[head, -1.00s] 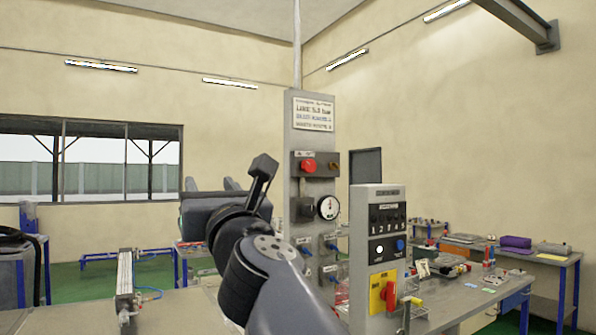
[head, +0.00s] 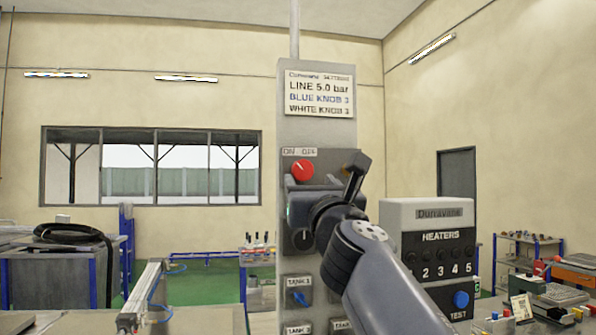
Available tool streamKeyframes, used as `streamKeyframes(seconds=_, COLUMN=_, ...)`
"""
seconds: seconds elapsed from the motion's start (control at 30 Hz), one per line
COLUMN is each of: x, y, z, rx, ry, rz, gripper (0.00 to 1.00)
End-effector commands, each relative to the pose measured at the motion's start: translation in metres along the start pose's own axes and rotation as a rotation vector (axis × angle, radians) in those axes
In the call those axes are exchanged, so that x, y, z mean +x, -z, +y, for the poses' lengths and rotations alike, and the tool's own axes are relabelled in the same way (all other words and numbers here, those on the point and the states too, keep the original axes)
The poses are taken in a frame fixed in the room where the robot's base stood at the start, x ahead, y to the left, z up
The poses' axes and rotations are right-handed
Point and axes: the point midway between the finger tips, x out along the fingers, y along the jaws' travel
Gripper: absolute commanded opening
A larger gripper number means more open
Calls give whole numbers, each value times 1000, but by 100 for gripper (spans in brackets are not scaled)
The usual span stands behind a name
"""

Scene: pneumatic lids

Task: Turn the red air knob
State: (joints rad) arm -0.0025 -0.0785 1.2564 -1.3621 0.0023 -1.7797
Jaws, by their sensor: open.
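The red air knob (head: 302,170) shows in the head view on the upper part of a grey panel column (head: 318,130), under an "ON" and second, hard-to-read marking. My gripper (head: 298,205) is seen mostly from behind, in front of the panel and just below the red knob. It is open. My wrist and arm hide part of the panel to its right, and the fingertips are hard to make out. I cannot tell how far the gripper is from the panel; the red knob itself is uncovered.
A sign (head: 319,93) tops the column. A blue knob (head: 299,298) under "TANK 1" sits lower down. A heaters box (head: 428,215) with a blue test button (head: 461,299) stands close on the right. A bench with a metal cylinder (head: 140,298) is at left.

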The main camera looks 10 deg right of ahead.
Motion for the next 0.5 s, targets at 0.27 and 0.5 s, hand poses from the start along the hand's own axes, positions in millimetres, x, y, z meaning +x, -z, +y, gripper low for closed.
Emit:
streamKeyframes(seconds=0.27, x=40, y=-2, z=0, rx=-1, ry=0, rz=0, gripper=58)
streamKeyframes(seconds=0.5, x=50, y=-1, z=0, rx=-1, ry=0, rz=0, gripper=58)
